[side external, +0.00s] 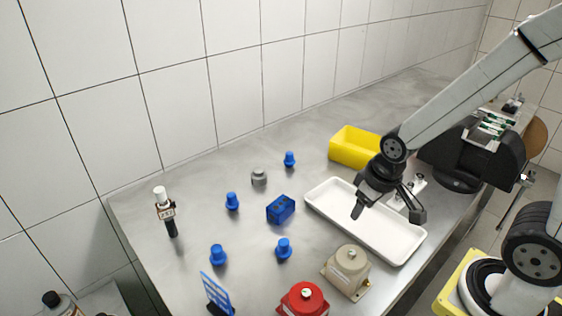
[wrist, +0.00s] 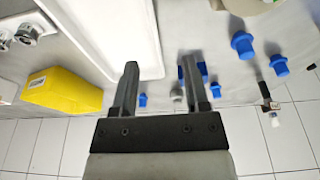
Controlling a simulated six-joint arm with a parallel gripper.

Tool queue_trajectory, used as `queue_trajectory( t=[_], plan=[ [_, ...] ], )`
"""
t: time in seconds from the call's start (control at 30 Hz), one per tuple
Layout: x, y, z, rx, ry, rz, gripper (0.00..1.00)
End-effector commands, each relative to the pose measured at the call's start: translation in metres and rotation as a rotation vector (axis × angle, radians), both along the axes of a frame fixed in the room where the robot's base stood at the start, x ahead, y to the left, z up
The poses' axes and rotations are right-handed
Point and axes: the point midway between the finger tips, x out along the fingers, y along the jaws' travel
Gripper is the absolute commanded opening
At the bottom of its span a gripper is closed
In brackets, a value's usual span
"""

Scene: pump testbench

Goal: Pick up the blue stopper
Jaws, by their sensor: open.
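Several blue stoppers stand upright on the metal table in the side view: one at the back (side external: 290,159), one at the left (side external: 232,201), one at the front left (side external: 218,256) and one near the middle front (side external: 283,249). Stoppers also show in the wrist view, two larger ones at the right (wrist: 242,45) (wrist: 279,65) and smaller ones lower down (wrist: 142,100) (wrist: 215,90). My gripper (side external: 388,211) is open and empty above the white tray (side external: 322,208), to the right of the stoppers and apart from them. Its two fingers show in the wrist view (wrist: 160,66).
A blue block (side external: 281,209) and a grey stopper-like piece (side external: 259,177) stand among the stoppers. A yellow bin (side external: 352,147) is behind the tray. Beige (side external: 349,270) and red (side external: 304,299) housings, a blue rack (side external: 216,292) and a dark bottle-like tool (side external: 167,212) are around.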

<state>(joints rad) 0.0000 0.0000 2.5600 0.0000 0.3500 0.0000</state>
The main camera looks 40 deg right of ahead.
Motion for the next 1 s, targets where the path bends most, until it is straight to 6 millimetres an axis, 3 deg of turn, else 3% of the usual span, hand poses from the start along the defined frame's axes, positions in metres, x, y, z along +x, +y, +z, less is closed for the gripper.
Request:
queue_trajectory(
  t=[0.07, 0.13, 0.63, 1.0],
  plan=[
    [0.0, 0.0, 0.0, 0.0, 0.0, 0.0, 0.59],
    [0.0, 0.0, 0.0, 0.0, 0.0, 0.0, 0.78],
    [0.004, 0.003, 0.0, 0.012, 0.006, -0.038, 0.78],
    [0.031, 0.029, -0.002, 0.087, 0.061, -0.348, 0.78]
  ],
)
